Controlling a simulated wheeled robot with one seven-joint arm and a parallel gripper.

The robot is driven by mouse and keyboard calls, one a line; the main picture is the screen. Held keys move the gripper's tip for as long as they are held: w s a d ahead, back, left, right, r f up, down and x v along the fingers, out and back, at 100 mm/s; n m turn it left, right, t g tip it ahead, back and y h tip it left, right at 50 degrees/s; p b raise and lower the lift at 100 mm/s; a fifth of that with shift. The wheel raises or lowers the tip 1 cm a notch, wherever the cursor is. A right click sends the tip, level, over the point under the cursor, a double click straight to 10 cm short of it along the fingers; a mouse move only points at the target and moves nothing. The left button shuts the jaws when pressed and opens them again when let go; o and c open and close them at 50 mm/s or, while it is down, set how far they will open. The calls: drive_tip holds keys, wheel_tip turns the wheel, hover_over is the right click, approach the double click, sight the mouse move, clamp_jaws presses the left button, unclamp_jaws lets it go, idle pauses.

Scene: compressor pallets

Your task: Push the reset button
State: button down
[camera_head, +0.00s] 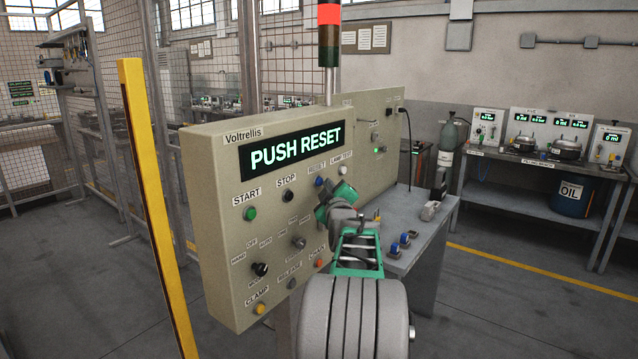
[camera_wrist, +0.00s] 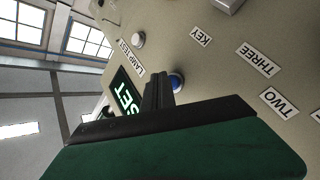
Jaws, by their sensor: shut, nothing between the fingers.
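The blue reset button (camera_head: 319,182) sits on the upper right of the beige control panel (camera_head: 215,170), under a small RESET label and the lit display (camera_head: 292,150) that reads PUSH RESET. My gripper (camera_head: 323,197) is shut and empty, with its tip close to this button. In the wrist view the dark fingers (camera_wrist: 157,92) lie together and cover one side of the blue button (camera_wrist: 178,82). Whether the tips touch it cannot be told.
The white lamp test button (camera_head: 342,170) is just right of the blue one; the black stop button (camera_head: 288,196) and green start button (camera_head: 250,214) are to its left. Lower knobs and buttons sit below. A yellow post (camera_head: 155,200) stands left of the panel.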

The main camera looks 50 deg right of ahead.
drive_tip(key=shift+w+a+b, duration=0.1)
drive_tip(key=shift+w+b, duration=0.2)
drive_tip(key=shift+w, duration=0.15)
idle(0.5)
drive_tip(key=shift+s+b, duration=0.85)
drive_tip(key=shift+s, duration=0.15)
drive_tip(key=s+b, duration=0.1)
drive_tip(key=s, duration=0.1)
drive_tip(key=s+b, duration=0.4)
drive_tip(key=shift+d, duration=0.4)
